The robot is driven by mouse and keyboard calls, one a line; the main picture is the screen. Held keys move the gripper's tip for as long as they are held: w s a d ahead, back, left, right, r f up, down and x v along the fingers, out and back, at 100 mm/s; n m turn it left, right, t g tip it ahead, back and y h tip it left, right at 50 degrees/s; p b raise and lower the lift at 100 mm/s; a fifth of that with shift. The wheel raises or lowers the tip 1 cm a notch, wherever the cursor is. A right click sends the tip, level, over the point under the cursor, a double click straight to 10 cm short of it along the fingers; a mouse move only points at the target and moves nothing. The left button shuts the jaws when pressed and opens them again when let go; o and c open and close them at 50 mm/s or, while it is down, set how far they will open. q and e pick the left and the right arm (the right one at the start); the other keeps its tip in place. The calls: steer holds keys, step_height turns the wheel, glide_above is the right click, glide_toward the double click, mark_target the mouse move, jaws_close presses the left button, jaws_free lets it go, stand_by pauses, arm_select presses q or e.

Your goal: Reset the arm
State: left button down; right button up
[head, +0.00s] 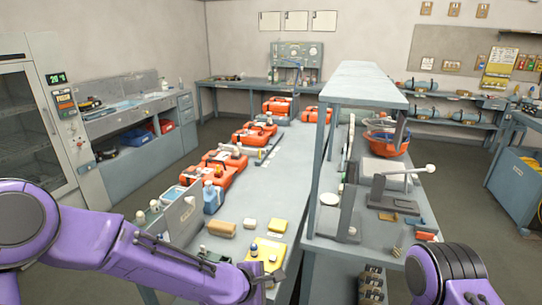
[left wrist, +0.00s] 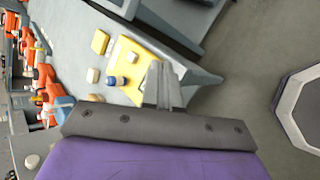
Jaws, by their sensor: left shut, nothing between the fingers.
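My purple left arm comes in from the lower left of the head view, and its gripper (head: 276,277) is low over the near end of the workbench (head: 262,190). In the left wrist view the gripper's fingers (left wrist: 163,84) are together with nothing between them. Beyond the fingertips is a yellow tray (left wrist: 137,62) with a small blue-and-white bottle (left wrist: 115,81) on it. In the head view this yellow tray (head: 275,250) lies close to the gripper; I cannot tell whether they touch. Part of my purple right arm shows at the lower right, but its gripper is out of frame.
Several orange cases (head: 213,180) line the bench's left side. A tan block (head: 222,228) and a yellow block (head: 278,226) lie near the yellow tray. A raised grey shelf (head: 360,85) stands along the right side. Floor is clear to the left of the bench.

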arm_select(q)
steer(key=s+a+f+m+y+b, duration=0.25)
steer(key=s+a+f, duration=0.25)
steer(key=a+f, duration=0.35)
steer(key=s+a+f+m+y+b, duration=0.2)
steer(key=s+a+f+m+y, duration=0.15)
steer(key=s+a+f, duration=0.5)
steer(key=s+a+f+m+g+y+b, duration=0.1)
steer(key=s+a+f+m+g+b, duration=0.1)
steer(key=s+a+f, duration=0.4)
steer(key=s+a+f+m+g+y+b, duration=0.2)
steer(key=s+a+f, duration=0.4)
steer(key=s, duration=0.5)
steer(key=shift+f+b, duration=0.5)
steer(key=shift+f, duration=0.35)
